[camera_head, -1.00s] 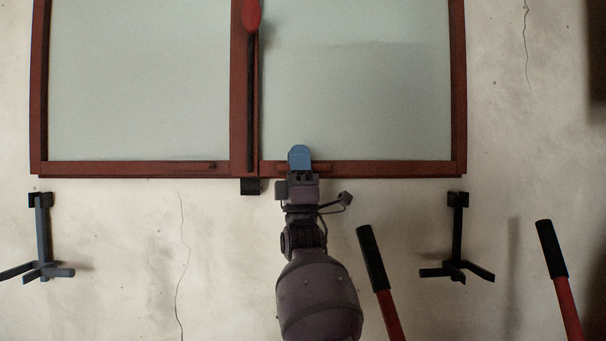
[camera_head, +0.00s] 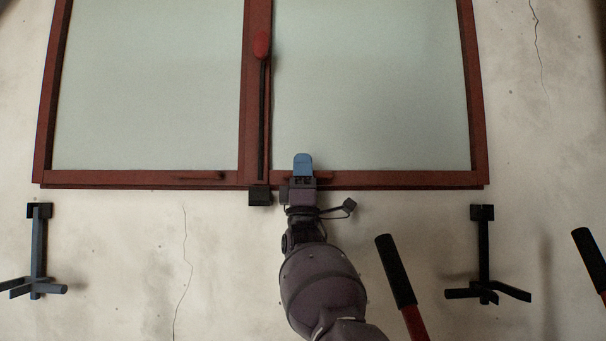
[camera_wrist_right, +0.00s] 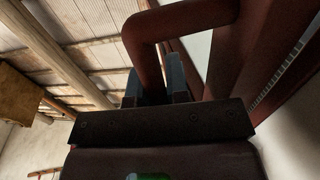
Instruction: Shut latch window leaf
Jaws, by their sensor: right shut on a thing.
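The window has a dark red frame and two pale leaves. The right leaf (camera_head: 370,90) and the left leaf (camera_head: 150,90) lie side by side. A black latch bar with a red knob (camera_head: 262,45) stands upright along the middle post, its foot at a black block (camera_head: 259,195). My right gripper (camera_head: 303,165), with blue fingers, is at the lower rail of the right leaf. In the right wrist view its fingers (camera_wrist_right: 165,85) are shut on a dark red bar handle (camera_wrist_right: 150,50). My left gripper is not in view.
Black wall brackets stand out below the window at left (camera_head: 39,250) and right (camera_head: 484,260). Black-and-red tool handles (camera_head: 396,270) rise at the lower right, close to my right arm. The wall between the left bracket and my arm is clear.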

